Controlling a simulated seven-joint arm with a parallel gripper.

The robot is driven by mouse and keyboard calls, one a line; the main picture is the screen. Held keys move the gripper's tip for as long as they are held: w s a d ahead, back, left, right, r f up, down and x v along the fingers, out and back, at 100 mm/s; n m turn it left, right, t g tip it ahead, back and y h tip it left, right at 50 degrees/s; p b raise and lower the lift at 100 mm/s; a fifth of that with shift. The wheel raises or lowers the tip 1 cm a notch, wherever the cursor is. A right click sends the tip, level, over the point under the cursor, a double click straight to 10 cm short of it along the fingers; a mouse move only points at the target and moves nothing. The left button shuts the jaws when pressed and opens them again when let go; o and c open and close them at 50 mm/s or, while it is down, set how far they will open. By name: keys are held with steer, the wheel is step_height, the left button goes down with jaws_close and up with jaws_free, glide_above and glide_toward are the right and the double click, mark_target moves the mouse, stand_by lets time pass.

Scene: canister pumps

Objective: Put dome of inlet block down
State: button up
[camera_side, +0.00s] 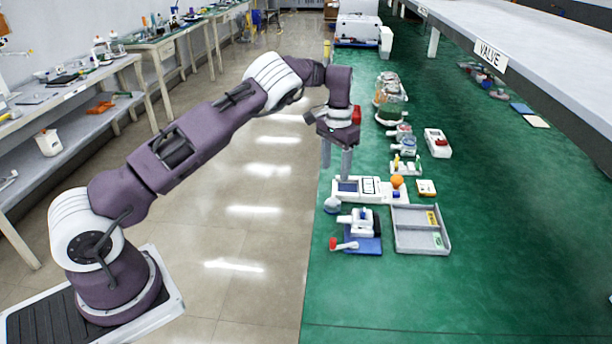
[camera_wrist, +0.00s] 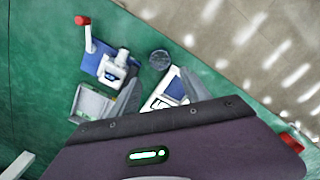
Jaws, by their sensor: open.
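A small grey-blue rounded piece that looks like the dome (camera_side: 331,205) rests on the green bench near its left edge. It also shows as a dark disc in the wrist view (camera_wrist: 159,60). A white block with blue parts, probably the inlet block (camera_side: 357,219), stands just right of it on a blue plate with a red-tipped lever. The block also shows in the wrist view (camera_wrist: 115,69). My gripper (camera_side: 336,170) is open and empty, pointing down above the left end of a white panel. Its fingers (camera_wrist: 160,92) frame no object between them.
The white panel (camera_side: 371,184) has a blue screen and an orange ball (camera_side: 397,181) at its right. A grey tray (camera_side: 402,242) lies right of the block. Several pump parts and a glass canister (camera_side: 389,110) stand farther back. The front of the bench is clear.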

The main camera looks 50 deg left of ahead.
steer(key=s+d+r+n+t+h, duration=0.1)
steer(key=s+d+r, duration=0.1)
steer(key=s+r, duration=0.45)
steer(key=s+d+r+t, duration=0.1)
steer(key=s+d+r, duration=0.2)
steer(key=r, duration=0.6)
steer(key=s+d+r+n+t+h, duration=0.1)
steer(key=s+d+r, duration=0.1)
steer(key=s+r, duration=0.45)
steer(key=s+d+r, duration=0.2)
steer(key=s+d, duration=0.1)
steer(key=s, duration=0.3)
steer(key=s+d+r, duration=0.2)
steer(key=s+r, duration=0.1)
steer(key=s, duration=0.2)
steer(key=s+d+f+m+t+y, duration=0.1)
steer(key=s+f, duration=0.1)
steer(key=s, duration=0.4)
steer(key=s+d+f+m+t+y, duration=0.1)
steer(key=s+f, duration=0.1)
steer(key=s, duration=0.5)
steer(key=shift+s+f+t, duration=0.15)
steer(key=shift+f+t, duration=0.15)
steer(key=shift+f, duration=0.1)
